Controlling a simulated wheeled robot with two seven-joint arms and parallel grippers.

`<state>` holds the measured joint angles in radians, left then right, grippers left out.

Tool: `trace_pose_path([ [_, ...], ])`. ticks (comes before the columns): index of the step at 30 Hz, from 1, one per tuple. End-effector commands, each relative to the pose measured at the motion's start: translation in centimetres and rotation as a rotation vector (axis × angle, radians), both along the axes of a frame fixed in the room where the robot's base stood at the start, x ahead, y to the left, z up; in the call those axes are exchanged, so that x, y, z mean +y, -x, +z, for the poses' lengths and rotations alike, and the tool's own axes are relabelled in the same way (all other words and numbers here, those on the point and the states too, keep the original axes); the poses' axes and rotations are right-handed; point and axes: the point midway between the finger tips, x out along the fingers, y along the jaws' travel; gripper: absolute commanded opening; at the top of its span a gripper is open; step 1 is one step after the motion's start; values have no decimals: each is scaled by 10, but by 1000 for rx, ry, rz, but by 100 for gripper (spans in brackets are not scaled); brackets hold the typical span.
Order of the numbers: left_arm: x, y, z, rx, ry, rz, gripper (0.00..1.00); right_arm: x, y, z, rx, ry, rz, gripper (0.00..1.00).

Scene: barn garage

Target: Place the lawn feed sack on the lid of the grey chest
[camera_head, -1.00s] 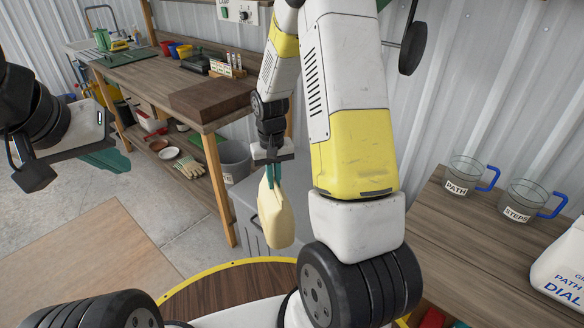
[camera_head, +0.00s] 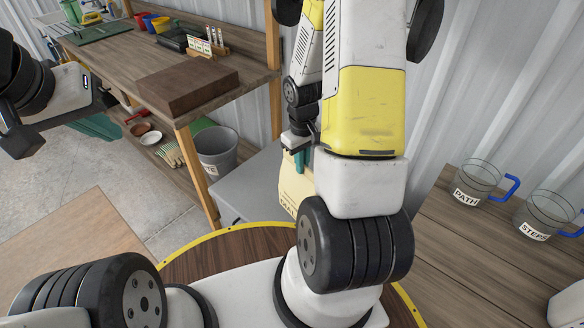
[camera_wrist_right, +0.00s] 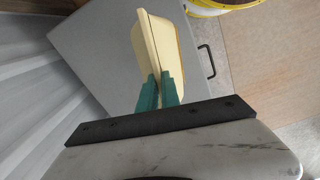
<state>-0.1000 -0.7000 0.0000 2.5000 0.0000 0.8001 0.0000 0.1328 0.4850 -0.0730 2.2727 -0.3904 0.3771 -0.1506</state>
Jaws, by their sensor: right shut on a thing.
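The lawn feed sack (camera_head: 293,190) is a cream bag, partly hidden behind my right arm in the head view. My right gripper (camera_head: 300,160) is shut on its top edge with green fingers. In the right wrist view the sack (camera_wrist_right: 157,42) hangs from the fingertips of the gripper (camera_wrist_right: 160,82), over the grey chest. The grey chest (camera_head: 240,187) has a flat, bare lid, and its lid (camera_wrist_right: 95,45) also shows in the wrist view with a dark handle. I cannot tell whether the sack touches the lid. My left gripper (camera_head: 95,125) is only partly in view at the left.
A wooden workbench (camera_head: 120,62) with a brown block (camera_head: 187,85) stands beside the chest. At right, a wooden table (camera_head: 450,230) holds jugs labelled PATH (camera_head: 472,185) and STEPS (camera_head: 545,215).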

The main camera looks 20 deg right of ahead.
Motion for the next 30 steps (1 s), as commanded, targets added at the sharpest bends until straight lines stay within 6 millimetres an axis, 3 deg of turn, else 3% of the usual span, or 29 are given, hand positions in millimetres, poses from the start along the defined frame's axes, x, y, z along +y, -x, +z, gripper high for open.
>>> trace_pose_path([
  [6,0,0,0,0,0,0,0,-24,35,-13,0,-11,144,0],
  [10,0,0,0,0,0,0,0,-29,45,-16,-2,-16,194,0],
  [14,0,0,0,0,0,0,0,-31,43,-18,-4,-18,216,0],
  [20,0,0,0,0,0,0,0,-29,11,-21,-6,-17,218,0],
  [30,0,0,0,0,0,0,0,-25,-62,-28,-6,-18,216,0],
])
